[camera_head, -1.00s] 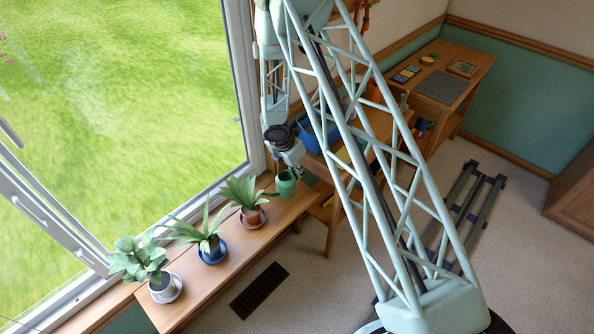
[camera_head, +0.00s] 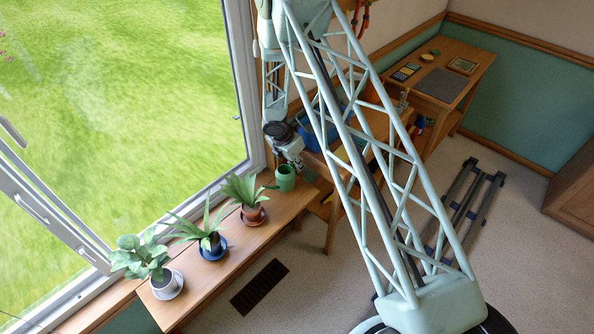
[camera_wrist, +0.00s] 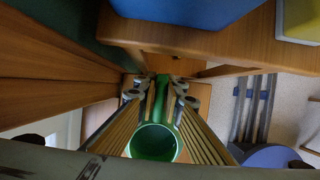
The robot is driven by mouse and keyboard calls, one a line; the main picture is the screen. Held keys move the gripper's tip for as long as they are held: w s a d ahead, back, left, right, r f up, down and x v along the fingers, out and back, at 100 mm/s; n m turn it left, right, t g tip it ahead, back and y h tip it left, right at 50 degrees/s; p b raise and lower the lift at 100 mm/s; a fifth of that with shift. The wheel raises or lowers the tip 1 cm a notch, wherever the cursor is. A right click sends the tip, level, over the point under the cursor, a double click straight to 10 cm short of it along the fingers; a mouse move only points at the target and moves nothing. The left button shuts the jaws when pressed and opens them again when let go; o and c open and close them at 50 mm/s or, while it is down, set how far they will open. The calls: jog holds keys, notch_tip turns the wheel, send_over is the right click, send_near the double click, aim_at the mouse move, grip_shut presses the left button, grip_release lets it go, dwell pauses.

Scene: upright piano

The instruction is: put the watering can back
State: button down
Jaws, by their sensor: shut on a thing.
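The green watering can (camera_head: 285,178) is at the right end of the wooden window shelf, beyond the rightmost potted plant (camera_head: 254,213). My gripper (camera_head: 297,164) is just above and beside it. In the wrist view the can's round open top (camera_wrist: 153,143) shows between my fingers, and my gripper (camera_wrist: 163,84) is shut on a narrow green part of the can. I cannot tell for sure whether the can's base touches the shelf.
Two more potted plants (camera_head: 212,246) (camera_head: 166,284) stand along the shelf (camera_head: 190,295). A wooden bench with a blue bin (camera_head: 309,134) stands close behind my gripper; the bin also shows in the wrist view (camera_wrist: 185,10). The window frame (camera_head: 245,85) runs close on the left.

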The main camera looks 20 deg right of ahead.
aim_at(291, 165)
jog(key=shift+f, duration=1.15)
jog(key=shift+f, duration=0.1)
jog(key=c, duration=2.7)
grip_release()
jog(key=shift+c, duration=0.2)
jog(key=shift+p+v, duration=0.75)
jog(key=shift+v, duration=5.35)
